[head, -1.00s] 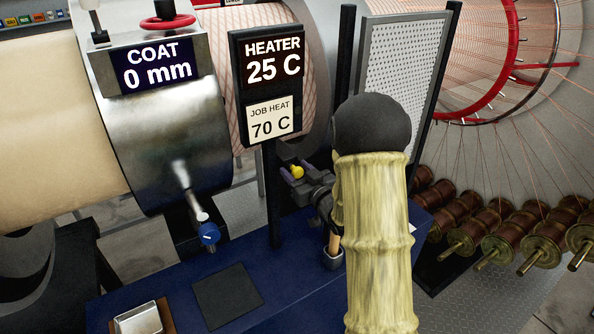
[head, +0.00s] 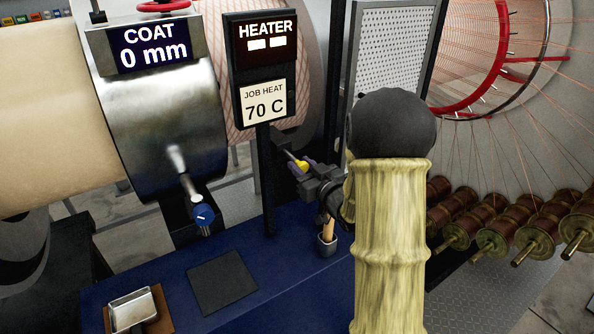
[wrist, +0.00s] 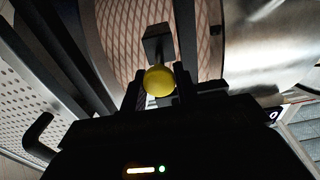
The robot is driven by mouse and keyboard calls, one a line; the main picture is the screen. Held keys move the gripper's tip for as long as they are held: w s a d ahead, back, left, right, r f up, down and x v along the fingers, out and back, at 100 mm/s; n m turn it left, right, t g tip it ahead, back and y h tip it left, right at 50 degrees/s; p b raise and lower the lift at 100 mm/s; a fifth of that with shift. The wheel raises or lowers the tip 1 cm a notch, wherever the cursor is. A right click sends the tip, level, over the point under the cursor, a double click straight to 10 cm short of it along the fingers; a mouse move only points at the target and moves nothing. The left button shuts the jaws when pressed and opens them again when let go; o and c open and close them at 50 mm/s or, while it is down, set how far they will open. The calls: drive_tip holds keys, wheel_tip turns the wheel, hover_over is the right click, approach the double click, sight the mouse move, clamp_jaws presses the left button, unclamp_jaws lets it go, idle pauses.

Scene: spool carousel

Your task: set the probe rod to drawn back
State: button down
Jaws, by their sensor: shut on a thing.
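The probe rod ends in a yellow knob (head: 301,166), and a short pale length of the rod (head: 289,155) shows beyond it. My gripper (head: 306,172) is shut on the knob, behind and right of the heater post. The wrist view also shows the yellow knob (wrist: 160,80) between the dark fingers, with the dark shaft and block (wrist: 158,44) beyond it. The rod's far end is not clear.
The heater post (head: 267,180) stands just left of my gripper. A cup with a wooden handle (head: 327,244) is below it on the blue bench (head: 150,265). A perforated panel (head: 395,60) stands to the right. Copper spools (head: 500,238) line the far right.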

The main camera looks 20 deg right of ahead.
drive_tip(key=c, duration=1.2)
unclamp_jaws()
drive_tip(key=shift+d+f, duration=0.1)
drive_tip(key=shift+o, duration=0.5)
drive_tip(key=shift+s, duration=0.2)
drive_tip(key=b+v, duration=1.2)
drive_tip(key=v, duration=0.5)
drive_tip(key=shift+s, duration=0.2)
drive_tip(key=shift+d, duration=0.1)
drive_tip(key=shift+w, duration=0.15)
